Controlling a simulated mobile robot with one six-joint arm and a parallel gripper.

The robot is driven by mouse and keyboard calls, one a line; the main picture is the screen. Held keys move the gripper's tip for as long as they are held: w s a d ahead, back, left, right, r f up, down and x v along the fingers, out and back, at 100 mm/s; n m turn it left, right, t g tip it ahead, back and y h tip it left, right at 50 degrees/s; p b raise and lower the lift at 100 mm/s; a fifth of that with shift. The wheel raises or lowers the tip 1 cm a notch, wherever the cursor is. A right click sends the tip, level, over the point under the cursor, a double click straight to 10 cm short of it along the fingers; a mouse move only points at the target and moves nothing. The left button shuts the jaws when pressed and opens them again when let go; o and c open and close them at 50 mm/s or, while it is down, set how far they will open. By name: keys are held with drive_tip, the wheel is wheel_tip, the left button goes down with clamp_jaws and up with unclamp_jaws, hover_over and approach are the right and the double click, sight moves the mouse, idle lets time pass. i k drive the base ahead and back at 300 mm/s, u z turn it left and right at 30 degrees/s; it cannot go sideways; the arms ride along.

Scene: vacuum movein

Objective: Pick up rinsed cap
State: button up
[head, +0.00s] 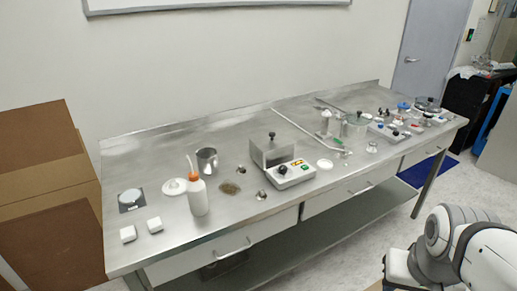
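I cannot tell for certain which thing is the rinsed cap. A white round lid-like piece (174,187) lies behind a white wash bottle (198,198) with an orange-red tip. A smaller white disc (324,164) lies right of a grey box device (290,173) with a black knob. Small metal pieces (261,195) lie left of that device, too small to identify. My gripper is not in view; only a white part of my arm shows at the lower right, in front of the table and apart from these things.
The long steel table (225,225) has a metal beaker (207,161), white blocks (128,234) and a scale-like plate (131,200) at left. A glass vessel (355,127) and crowded small parts stand at right. Cardboard boxes (45,185) stand beside its left end. The front middle is mostly clear.

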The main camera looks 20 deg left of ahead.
sight(173, 185)
drive_tip(key=z, duration=0.25)
drive_tip(key=k, duration=0.7)
drive_tip(key=u, duration=1.25)
drive_tip(key=i, duration=1.5)
drive_tip(key=u, duration=0.05)
